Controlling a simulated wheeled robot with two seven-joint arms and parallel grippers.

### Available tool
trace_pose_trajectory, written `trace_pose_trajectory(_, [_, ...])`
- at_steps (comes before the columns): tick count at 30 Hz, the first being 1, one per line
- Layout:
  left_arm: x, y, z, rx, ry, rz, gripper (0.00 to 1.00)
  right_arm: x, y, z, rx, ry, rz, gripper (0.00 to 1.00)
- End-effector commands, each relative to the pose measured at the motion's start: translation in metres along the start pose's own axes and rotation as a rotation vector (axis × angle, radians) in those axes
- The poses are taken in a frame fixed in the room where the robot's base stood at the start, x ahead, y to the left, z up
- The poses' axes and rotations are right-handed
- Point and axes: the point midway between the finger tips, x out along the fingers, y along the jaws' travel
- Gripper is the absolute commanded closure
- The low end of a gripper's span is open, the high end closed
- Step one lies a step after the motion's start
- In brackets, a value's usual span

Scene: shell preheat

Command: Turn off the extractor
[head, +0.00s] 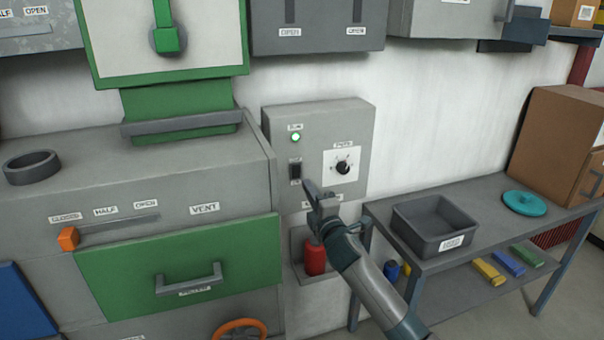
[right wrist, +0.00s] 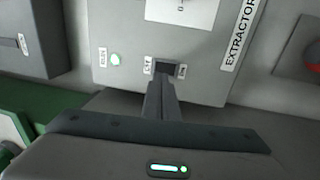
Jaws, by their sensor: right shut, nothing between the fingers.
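The extractor control box (head: 356,121) is a grey box on the wall in the head view. It has a lit green lamp (head: 295,137), a dark rocker switch (head: 295,171) below the lamp, and a dial (head: 343,168) on a white plate. My right gripper (head: 310,187) is shut and empty, just below and right of the switch in the head view. In the right wrist view its fingertips (right wrist: 162,82) are at the edge of the switch (right wrist: 167,67) and cover part of it; I cannot tell whether they touch. The lamp (right wrist: 116,60) is also lit there. My left gripper is out of view.
A red cylinder (head: 315,258) sits in a wall holder below the box. A grey bench (head: 482,196) with a bin (head: 436,223) and a teal disc (head: 524,202) stands to the right. A grey cabinet with a green drawer (head: 120,282) and an orange slider (head: 68,239) is to the left.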

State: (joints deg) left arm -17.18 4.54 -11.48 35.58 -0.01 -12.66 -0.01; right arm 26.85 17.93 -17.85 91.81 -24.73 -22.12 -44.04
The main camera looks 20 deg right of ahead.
Motion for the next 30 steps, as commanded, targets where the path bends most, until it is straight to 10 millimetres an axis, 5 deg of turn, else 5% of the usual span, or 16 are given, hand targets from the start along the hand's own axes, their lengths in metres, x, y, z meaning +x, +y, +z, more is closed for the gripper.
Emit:
trace_pose_trajectory(13, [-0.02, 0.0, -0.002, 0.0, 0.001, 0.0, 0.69, 0.054, 0.002, 0.0, 0.001, -0.001, -0.001, 1.0])
trace_pose_trajectory(30, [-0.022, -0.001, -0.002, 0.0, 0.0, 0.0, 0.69, 0.063, 0.0, 0.0, 0.0, 0.0, 0.0, 1.0])
